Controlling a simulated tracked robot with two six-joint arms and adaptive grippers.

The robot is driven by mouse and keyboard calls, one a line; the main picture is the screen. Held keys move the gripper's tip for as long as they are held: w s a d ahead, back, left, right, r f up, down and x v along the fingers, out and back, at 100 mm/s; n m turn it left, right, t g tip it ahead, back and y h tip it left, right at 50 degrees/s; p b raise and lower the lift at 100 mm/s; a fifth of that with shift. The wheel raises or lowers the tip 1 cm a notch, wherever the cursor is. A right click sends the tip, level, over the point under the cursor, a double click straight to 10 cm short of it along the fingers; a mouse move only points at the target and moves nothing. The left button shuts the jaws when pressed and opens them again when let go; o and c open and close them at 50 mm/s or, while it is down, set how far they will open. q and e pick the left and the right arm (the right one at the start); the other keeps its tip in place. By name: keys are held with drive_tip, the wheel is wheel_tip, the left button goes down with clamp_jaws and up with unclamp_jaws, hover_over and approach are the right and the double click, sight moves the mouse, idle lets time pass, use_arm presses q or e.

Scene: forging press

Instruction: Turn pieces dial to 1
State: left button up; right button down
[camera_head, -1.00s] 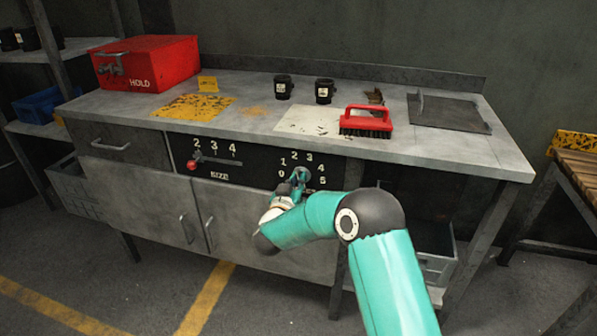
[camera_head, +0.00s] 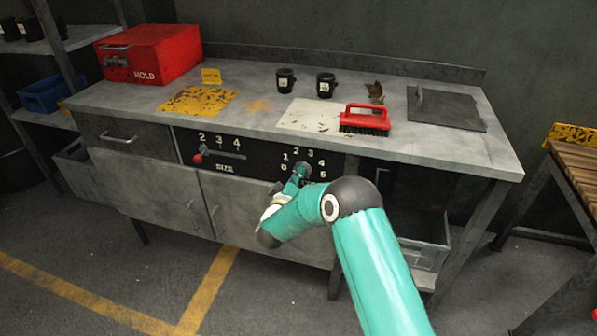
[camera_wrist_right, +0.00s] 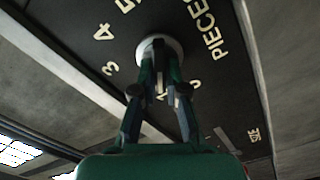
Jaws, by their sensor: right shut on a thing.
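The pieces dial (camera_head: 305,168) is a round knob on the dark front panel of the bench, ringed by white numbers 0 to 5. In the right wrist view its pale round base (camera_wrist_right: 173,46) shows between and beyond my fingers. My right gripper (camera_wrist_right: 160,70) is shut on the dial's knob; it also shows at the panel in the head view (camera_head: 300,174). My fingers cover part of the knob and some numbers, and I cannot tell which number it points to. My left gripper is in neither view.
The size control with a red knob (camera_head: 199,158) sits left of the dial on the same panel (camera_head: 262,160). Above, the grey bench top (camera_head: 250,125) holds a red box (camera_head: 150,55), two black cups and a red-handled brush (camera_head: 367,120).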

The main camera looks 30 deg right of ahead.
drive_tip(key=shift+w+a+n, duration=0.2)
drive_tip(key=shift+n, duration=0.2)
drive_tip(key=c, duration=1.3)
unclamp_jaws()
drive_tip(key=shift+o, duration=0.5)
drive_tip(key=shift+d, duration=0.1)
drive_tip(key=v, duration=1.2)
drive_tip(key=shift+f, duration=0.1)
drive_tip(key=shift+s, duration=0.1)
